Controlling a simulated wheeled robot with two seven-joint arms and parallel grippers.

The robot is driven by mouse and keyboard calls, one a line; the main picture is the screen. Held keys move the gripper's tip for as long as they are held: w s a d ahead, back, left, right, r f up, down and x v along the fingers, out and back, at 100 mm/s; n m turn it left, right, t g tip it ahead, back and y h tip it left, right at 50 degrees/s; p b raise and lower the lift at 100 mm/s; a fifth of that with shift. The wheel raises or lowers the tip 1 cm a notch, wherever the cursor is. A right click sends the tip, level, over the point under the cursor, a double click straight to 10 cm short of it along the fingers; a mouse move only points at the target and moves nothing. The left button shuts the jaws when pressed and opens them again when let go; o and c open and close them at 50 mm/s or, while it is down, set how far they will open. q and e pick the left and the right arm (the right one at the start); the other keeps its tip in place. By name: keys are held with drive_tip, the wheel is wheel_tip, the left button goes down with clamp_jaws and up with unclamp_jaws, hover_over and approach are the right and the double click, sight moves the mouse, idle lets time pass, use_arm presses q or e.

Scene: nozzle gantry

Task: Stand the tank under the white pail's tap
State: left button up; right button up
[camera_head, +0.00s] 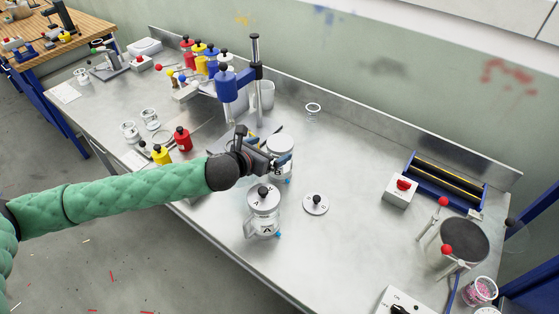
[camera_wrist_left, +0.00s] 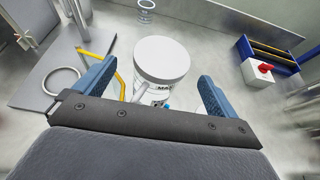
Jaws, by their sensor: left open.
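A white-lidded container (camera_head: 282,146), likely the tank, stands on the bench right of the gantry, partly hidden by my left gripper (camera_head: 275,159). In the left wrist view its round lid (camera_wrist_left: 161,58) and dark lettering show between the two blue fingers of my gripper (camera_wrist_left: 157,82). The fingers are open, one on each side of it; I cannot tell whether either touches it. A small white pail (camera_head: 226,59) stands at the right end of a row of coloured pails at the back. Its tap is too small to make out. My right gripper is not in view.
A clear lidded jar (camera_head: 264,205) marked A stands in front, beside a loose round lid (camera_head: 315,204). The blue gantry (camera_head: 236,85) rises behind my gripper. Red (camera_head: 182,139) and yellow (camera_head: 161,154) bottles stand left. Bench is clear toward the right middle.

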sight(287, 141)
use_arm(q)
drive_tip(key=p+x, duration=0.2)
drive_tip(key=x, duration=0.4)
drive_tip(key=shift+w+d, duration=0.2)
drive_tip(key=shift+d, duration=0.1)
drive_tip(key=shift+w+d+f, duration=0.1)
drive_tip(key=shift+w+f, duration=0.1)
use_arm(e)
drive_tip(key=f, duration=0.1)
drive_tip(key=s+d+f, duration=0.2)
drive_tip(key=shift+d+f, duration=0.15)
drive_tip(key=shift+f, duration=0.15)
use_arm(q)
drive_tip(key=shift+r, duration=0.1)
clamp_jaws()
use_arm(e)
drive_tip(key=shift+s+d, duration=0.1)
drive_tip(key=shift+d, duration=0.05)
